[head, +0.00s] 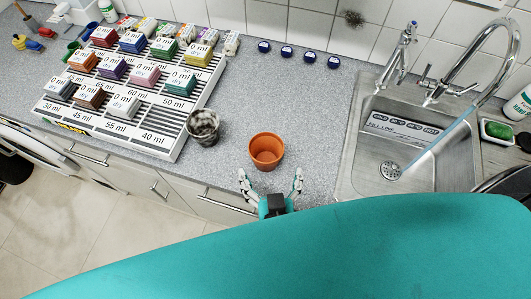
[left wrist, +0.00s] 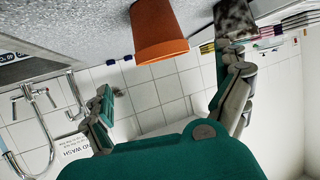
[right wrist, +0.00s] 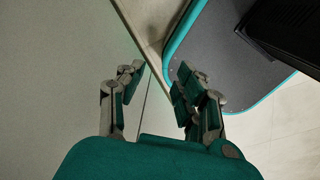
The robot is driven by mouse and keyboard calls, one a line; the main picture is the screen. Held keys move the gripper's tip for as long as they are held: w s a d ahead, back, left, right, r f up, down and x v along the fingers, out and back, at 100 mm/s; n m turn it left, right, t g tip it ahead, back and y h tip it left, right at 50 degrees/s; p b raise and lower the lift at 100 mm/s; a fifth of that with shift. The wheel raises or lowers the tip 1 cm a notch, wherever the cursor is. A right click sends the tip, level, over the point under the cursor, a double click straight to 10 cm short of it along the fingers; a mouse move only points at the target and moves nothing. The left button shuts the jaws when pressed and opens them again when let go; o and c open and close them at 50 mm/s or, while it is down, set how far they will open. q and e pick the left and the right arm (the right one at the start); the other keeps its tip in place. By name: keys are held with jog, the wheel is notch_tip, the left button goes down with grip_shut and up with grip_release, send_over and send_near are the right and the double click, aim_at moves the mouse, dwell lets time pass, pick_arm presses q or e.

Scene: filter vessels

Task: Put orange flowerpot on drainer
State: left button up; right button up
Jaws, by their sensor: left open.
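The orange flowerpot (head: 267,151) stands upright and empty on the grey counter, left of the sink; the left wrist view shows it upside down (left wrist: 158,32). My left gripper (head: 271,178) is open at the counter's front edge, just in front of the pot. Its fingers are spread wide, with nothing between them. The white slatted drainer (head: 185,88), marked with ml labels, lies on the counter to the left and bears several small coloured blocks. My right gripper (right wrist: 160,72) is open and empty, low over the floor; it is outside the head view.
A mottled grey pot (head: 203,127) stands between the drainer and the flowerpot, close to the drainer's right edge. The steel sink (head: 420,150) with its taps is on the right. Several dark blue caps (head: 286,51) line the back wall. The counter behind the flowerpot is clear.

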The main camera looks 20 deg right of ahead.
aim_at(265, 139)
pick_arm(q)
jog(key=x, duration=0.3)
jog(key=shift+w+f, duration=0.15)
jog(key=shift+w, duration=0.2)
jog(key=b+x, duration=0.1)
jog(key=x, duration=0.3)
jog(key=shift+w+f, duration=0.2)
jog(key=shift+w, duration=0.1)
pick_arm(e)
jog(key=w+a, duration=0.1)
jog(key=w+a+f, duration=0.1)
jog(key=shift+w, duration=0.3)
pick_arm(q)
jog(key=c, duration=1.2)
jog(key=shift+r, duration=0.1)
pick_arm(e)
jog(key=shift+w+a+t, duration=0.1)
jog(key=shift+w+t, duration=0.2)
jog(key=shift+w, duration=0.2)
jog(key=shift+r, duration=0.15)
